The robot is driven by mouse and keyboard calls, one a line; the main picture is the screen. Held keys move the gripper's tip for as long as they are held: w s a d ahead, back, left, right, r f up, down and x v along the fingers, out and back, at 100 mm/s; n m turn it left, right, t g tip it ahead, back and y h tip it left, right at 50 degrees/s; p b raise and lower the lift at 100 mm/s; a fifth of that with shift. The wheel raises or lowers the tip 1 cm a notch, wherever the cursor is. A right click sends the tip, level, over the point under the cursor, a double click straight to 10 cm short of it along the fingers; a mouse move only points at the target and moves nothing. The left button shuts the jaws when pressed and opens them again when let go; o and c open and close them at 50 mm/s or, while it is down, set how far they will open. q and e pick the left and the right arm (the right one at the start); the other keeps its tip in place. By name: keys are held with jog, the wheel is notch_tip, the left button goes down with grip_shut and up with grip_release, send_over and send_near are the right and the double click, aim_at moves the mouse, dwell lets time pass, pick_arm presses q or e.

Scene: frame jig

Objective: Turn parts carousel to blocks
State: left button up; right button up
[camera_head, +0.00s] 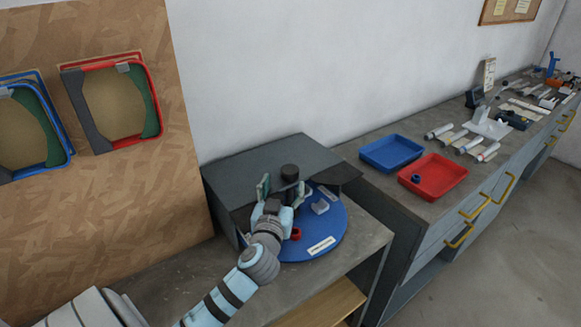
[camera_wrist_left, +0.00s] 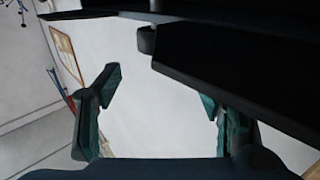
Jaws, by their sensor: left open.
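The parts carousel (camera_head: 330,228) is a round blue disc on the bench, its back part under a grey housing. A pale grey block-like part (camera_head: 320,207), a red ring-like part (camera_head: 295,234) and a white label (camera_head: 321,246) are on it. A dark upright cylinder (camera_head: 290,173) stands at the carousel's back left. My left gripper (camera_head: 282,190) is over the carousel's left side, by the cylinder, with its fingers apart. The left wrist view shows its two green fingers (camera_wrist_left: 160,95) spread with nothing between them. My right gripper is not in view.
The grey housing (camera_head: 262,165) covers the carousel's back. To the right, a bench holds a blue tray (camera_head: 391,152), a red tray (camera_head: 433,175) and several white parts (camera_head: 465,143). A wooden board (camera_head: 110,200) with framed panels stands at the left.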

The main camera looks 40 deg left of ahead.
aim_at(288, 175)
pick_arm(q)
jog(key=x, duration=0.8)
jog(key=shift+w+d+f, duration=0.1)
jog(key=shift+w+f, duration=0.1)
jog(key=shift+w, duration=0.15)
jog(key=shift+s+r, duration=0.15)
jog(key=shift+s, duration=0.05)
grip_shut()
